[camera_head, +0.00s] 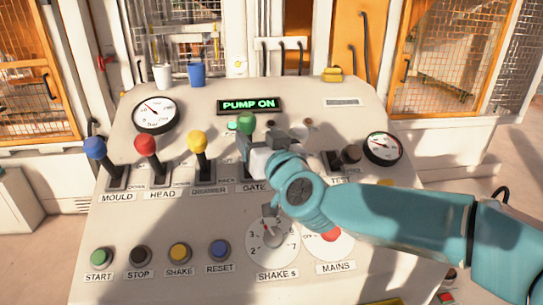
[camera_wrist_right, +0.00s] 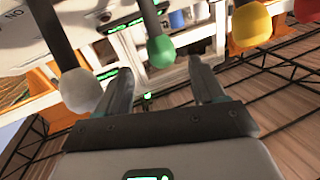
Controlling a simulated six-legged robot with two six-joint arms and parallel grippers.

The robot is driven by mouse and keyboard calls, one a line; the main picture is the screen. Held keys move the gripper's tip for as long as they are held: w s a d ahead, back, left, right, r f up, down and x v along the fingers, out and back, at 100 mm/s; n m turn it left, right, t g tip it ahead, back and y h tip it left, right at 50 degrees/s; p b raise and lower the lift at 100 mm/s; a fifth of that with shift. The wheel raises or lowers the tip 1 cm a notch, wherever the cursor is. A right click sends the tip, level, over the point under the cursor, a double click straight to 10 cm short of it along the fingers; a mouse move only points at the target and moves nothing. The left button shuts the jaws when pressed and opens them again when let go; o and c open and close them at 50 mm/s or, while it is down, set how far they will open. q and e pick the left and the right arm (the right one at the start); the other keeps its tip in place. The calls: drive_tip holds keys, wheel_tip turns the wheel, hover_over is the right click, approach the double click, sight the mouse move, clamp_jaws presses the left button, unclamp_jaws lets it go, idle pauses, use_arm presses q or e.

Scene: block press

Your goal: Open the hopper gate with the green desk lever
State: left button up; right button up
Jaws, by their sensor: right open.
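The green desk lever (camera_head: 246,122) stands above the GATE label (camera_head: 254,188) on the sloping desk. Its ball knob shows just beyond my right gripper (camera_head: 252,146), whose arm comes in from the right and hides much of the lever's shaft and slot. In the right wrist view the green knob (camera_wrist_right: 161,51) lies ahead, between the directions of the two open fingers of my right gripper (camera_wrist_right: 160,80). The gripper is open and empty; I cannot tell whether a finger touches the lever. The hopper gate cannot be made out. My left gripper is not in view.
Yellow (camera_head: 198,139), red (camera_head: 145,145) and blue (camera_head: 95,147) levers stand to the left. A lit PUMP ON display (camera_head: 248,105) is behind. Push buttons and a SHAKE dial (camera_head: 271,243) sit in front.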

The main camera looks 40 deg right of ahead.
drive_tip(key=v, duration=0.6)
drive_tip(key=shift+s, duration=0.2)
drive_tip(key=shift+f, duration=0.1)
drive_tip(key=shift+s, duration=0.15)
idle(0.4)
idle(2.0)
